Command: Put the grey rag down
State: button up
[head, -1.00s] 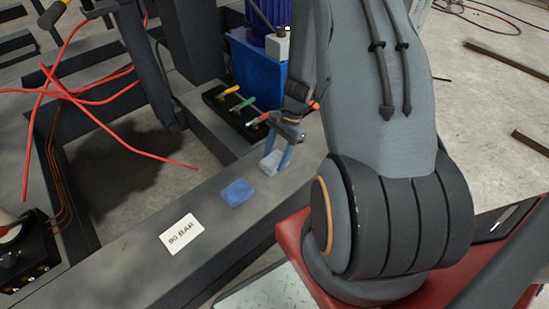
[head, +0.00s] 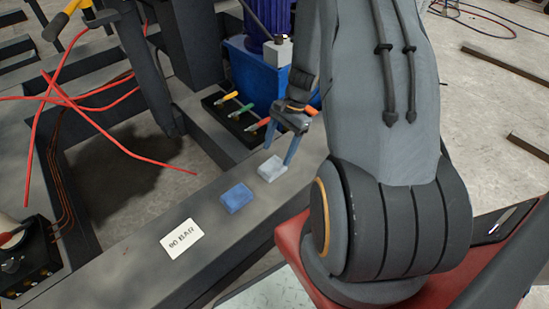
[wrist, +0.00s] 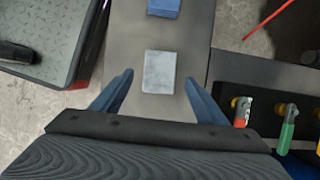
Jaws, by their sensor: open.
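The grey rag (head: 272,168) lies flat on the dark steel beam (head: 150,240), beside a blue rag (head: 236,197). In the wrist view the grey rag (wrist: 159,72) lies ahead of the fingertips, with the blue rag (wrist: 163,7) beyond it. My gripper (head: 283,156) is open and empty. Its two blue fingers are spread wide, just behind and above the grey rag in the head view. In the wrist view the gripper (wrist: 158,88) shows a finger on each side, apart from the rag.
A white card reading "90 BAR" (head: 182,238) lies on the beam. A valve block with coloured levers (head: 240,117) and a blue tank (head: 258,75) stand behind my gripper. Red hoses (head: 110,135) cross the left side. A tread-plate surface (wrist: 40,35) shows in the wrist view.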

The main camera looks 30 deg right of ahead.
jog(key=p+v, duration=0.1)
jog(key=v, duration=0.5)
jog(key=s+a+r+n+h, duration=0.2)
jog(key=a+r+n, duration=0.7)
jog(key=a+r, duration=0.7)
jog(key=s+a+r+n+h, duration=0.1)
jog(key=s+a+r+n, duration=0.3)
jog(key=s+a, duration=0.3)
jog(key=s+a+r+n+h, duration=0.1)
jog(key=s+a+r+n, duration=0.4)
jog(key=s+a+n, duration=0.2)
jog(key=shift+s+t, duration=0.4)
jog(key=shift+s, duration=0.7)
